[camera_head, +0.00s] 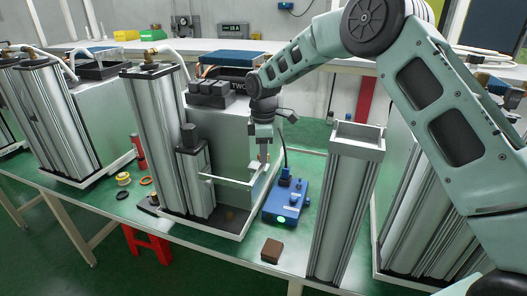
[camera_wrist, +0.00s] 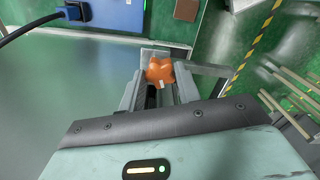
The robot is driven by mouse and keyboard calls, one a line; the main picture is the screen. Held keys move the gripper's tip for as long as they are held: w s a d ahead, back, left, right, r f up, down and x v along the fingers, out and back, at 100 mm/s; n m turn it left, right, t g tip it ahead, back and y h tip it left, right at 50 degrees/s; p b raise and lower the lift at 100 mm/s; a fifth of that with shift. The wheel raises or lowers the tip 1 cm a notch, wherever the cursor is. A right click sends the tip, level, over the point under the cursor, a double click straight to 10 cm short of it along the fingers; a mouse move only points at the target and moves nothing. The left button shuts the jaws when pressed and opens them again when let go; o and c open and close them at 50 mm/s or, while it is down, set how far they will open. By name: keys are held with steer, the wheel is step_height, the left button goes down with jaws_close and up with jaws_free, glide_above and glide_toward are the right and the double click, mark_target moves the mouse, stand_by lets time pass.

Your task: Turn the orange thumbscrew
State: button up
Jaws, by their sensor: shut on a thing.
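The orange thumbscrew (camera_wrist: 160,71) shows in the wrist view as a lobed orange knob between the fingertips of my gripper (camera_wrist: 158,82). The two grey fingers are closed around it, one on each side. In the head view my gripper (camera_head: 262,155) points down beside the grey-green panel of the middle column unit, above its white base tray. There the thumbscrew is mostly hidden by the fingers, with only a small reddish-orange bit showing. I cannot tell from these views how far the screw is turned.
A blue device (camera_head: 287,202) with a green light stands right of the unit, its cable rising close to my gripper. A square open-topped metal column (camera_head: 346,200) stands further right. A brown block (camera_head: 271,250) lies in front. Orange and yellow rings (camera_head: 123,179) lie at left.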

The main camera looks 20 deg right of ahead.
steer(key=shift+r, duration=0.15)
steer(key=o, duration=1)
step_height(320, 180, up, 17)
steer(key=b, duration=0.3)
steer(key=shift+r, duration=0.15)
